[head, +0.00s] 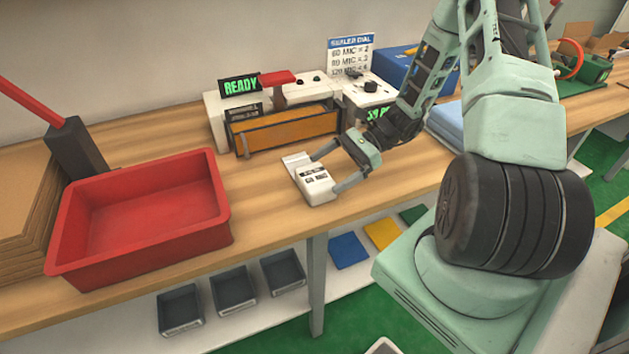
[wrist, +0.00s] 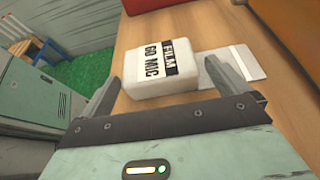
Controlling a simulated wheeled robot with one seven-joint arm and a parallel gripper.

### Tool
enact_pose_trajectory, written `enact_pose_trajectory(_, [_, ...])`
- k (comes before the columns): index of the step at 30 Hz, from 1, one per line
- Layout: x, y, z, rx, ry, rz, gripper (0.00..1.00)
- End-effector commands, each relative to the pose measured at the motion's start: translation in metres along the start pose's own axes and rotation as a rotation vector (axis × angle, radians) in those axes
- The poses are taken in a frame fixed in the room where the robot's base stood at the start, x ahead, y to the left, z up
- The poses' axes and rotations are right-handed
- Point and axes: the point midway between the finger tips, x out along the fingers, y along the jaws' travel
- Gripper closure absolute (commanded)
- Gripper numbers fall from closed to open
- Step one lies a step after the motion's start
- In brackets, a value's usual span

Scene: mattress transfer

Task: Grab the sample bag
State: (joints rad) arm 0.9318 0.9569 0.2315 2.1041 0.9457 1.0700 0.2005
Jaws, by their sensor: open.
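The sample bag (head: 315,183) is a small white pack with a dark-lettered label, lying on the wooden table (head: 262,218) near its front edge. In the wrist view the bag (wrist: 160,72) reads "60 MIC" and "FILM", with a flat pale flap (wrist: 230,65) on its right side. My gripper (head: 329,168) is open, with one finger on each side of the bag. In the wrist view my gripper (wrist: 165,82) has its fingers apart and the bag lies ahead, between and beyond the tips. I cannot tell whether either finger touches it.
A red tray (head: 140,240) stands to the left. Behind the bag is a white sealer (head: 215,125) with a "READY" display and an orange-brown front. A dial sign (head: 350,55) stands behind it. Bins (head: 233,288) sit on the lower shelf. Bare table lies between tray and bag.

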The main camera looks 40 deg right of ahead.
Motion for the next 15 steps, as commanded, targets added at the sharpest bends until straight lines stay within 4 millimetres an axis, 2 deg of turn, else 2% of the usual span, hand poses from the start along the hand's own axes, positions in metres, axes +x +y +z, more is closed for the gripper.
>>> enact_pose_trajectory(9, [0.041,0.003,0.000,0.002,-0.003,0.002,0.00])
enact_pose_trajectory(15, [0.052,0.003,-0.001,0.000,-0.001,0.000,0.00])
